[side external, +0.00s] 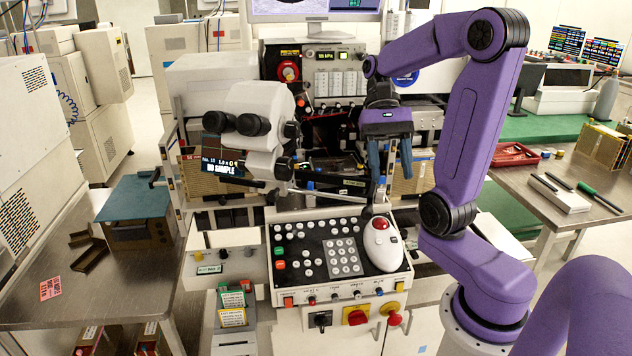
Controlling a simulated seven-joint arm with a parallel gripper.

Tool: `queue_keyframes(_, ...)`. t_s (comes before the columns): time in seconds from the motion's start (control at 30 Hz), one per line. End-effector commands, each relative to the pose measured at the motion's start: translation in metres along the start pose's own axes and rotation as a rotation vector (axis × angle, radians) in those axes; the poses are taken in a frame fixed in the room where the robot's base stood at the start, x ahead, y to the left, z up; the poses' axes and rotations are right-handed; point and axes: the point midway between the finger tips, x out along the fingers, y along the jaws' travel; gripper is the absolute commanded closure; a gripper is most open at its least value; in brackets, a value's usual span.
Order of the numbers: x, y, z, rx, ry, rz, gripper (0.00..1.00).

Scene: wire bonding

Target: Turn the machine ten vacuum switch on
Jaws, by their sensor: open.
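My gripper (390,160) points down above and behind the panel's right part. Its blue fingers are apart, with nothing seen held between them.
A white mouse-shaped hand control (380,246) with a red top sits right of the keypad. Below the strip are a black rotary knob (319,319) and a red-and-yellow knob (356,315). An instrument panel (325,66) stands behind. Space above the control panel looks clear.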

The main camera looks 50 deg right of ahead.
Motion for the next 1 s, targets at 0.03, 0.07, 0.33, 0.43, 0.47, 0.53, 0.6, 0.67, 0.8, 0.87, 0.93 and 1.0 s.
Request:
queue_keyframes(0.03, -0.007, -0.005, -0.003, 0.094, -0.017, -0.110, 0.47)
queue_keyframes(0.07, -0.012, -0.008, -0.005, 0.147, -0.029, -0.173, 0.47)
queue_keyframes(0.33, -0.077, -0.020, -0.030, 0.596, -0.161, -0.736, 0.47)
queue_keyframes(0.43, -0.104, -0.014, -0.040, 0.726, -0.217, -0.921, 0.47)
queue_keyframes(0.47, -0.112, -0.011, -0.043, 0.757, -0.232, -0.970, 0.47)
queue_keyframes(0.53, -0.127, -0.004, -0.048, 0.822, -0.267, -1.073, 0.47)
queue_keyframes(0.6, -0.142, 0.004, -0.052, 0.875, -0.298, -1.165, 0.47)
queue_keyframes(0.67, -0.153, 0.011, -0.055, 0.915, -0.323, -1.239, 0.47)
queue_keyframes(0.8, -0.177, 0.030, -0.061, 0.991, -0.380, -1.396, 0.47)
queue_keyframes(0.87, -0.187, 0.039, -0.063, 1.019, -0.404, -1.462, 0.47)
queue_keyframes(0.93, -0.170, 0.036, -0.075, 1.021, -0.418, -1.453, 0.47)
queue_keyframes(1.0, -0.154, 0.034, -0.088, 1.021, -0.419, -1.450, 0.47)
